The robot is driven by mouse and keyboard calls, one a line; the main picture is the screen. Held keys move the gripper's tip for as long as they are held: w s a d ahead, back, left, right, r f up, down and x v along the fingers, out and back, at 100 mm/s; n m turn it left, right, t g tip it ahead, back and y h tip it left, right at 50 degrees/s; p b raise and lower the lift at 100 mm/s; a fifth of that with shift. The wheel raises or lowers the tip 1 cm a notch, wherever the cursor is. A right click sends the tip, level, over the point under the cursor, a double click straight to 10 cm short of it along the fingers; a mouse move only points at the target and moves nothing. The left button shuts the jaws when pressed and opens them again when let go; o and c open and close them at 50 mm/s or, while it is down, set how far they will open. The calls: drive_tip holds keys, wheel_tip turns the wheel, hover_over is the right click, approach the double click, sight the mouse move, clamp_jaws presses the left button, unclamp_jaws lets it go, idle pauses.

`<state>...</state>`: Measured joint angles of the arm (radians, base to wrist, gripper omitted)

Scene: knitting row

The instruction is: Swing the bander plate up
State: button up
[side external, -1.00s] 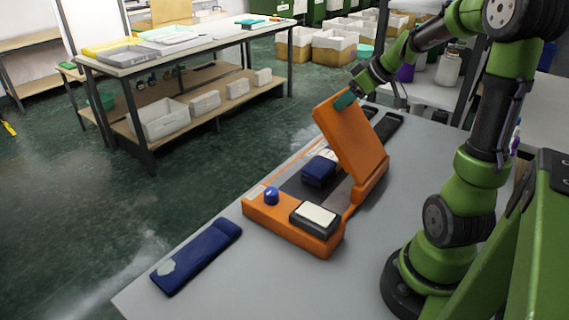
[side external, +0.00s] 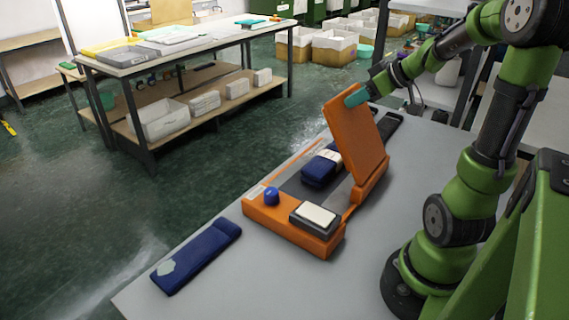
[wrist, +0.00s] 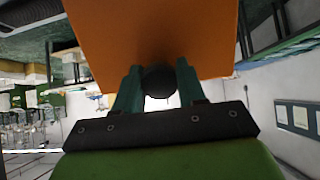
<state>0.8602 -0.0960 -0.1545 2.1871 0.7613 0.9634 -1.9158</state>
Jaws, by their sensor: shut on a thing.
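The orange bander plate (side external: 355,142) stands steeply raised on its hinge at the right end of the orange bander base (side external: 288,233). My gripper (side external: 357,96) is at the plate's upper edge, its teal fingers against it. In the wrist view the plate (wrist: 155,35) fills the upper middle, and my gripper (wrist: 158,85) is shut on a dark round knob at the plate. On the base lie a dark blue and white bundle (side external: 322,168), a blue knob (side external: 271,196) and a black block with a white top (side external: 315,216).
A dark blue folded item (side external: 197,257) with a pale patch lies at the table's front left. A black tray (side external: 386,128) lies behind the plate. The grey table (side external: 245,284) is clear in front of the base.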

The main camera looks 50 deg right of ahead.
drive_tip(key=shift+s+t, duration=0.8)
drive_tip(key=shift+s, duration=1)
drive_tip(key=shift+s+r+t, duration=0.1)
drive_tip(key=shift+s+t, duration=0.6)
drive_tip(key=shift+s, duration=0.95)
drive_tip(key=shift+s, duration=0.1)
drive_tip(key=shift+s+t, duration=0.9)
drive_tip(key=shift+s, duration=0.6)
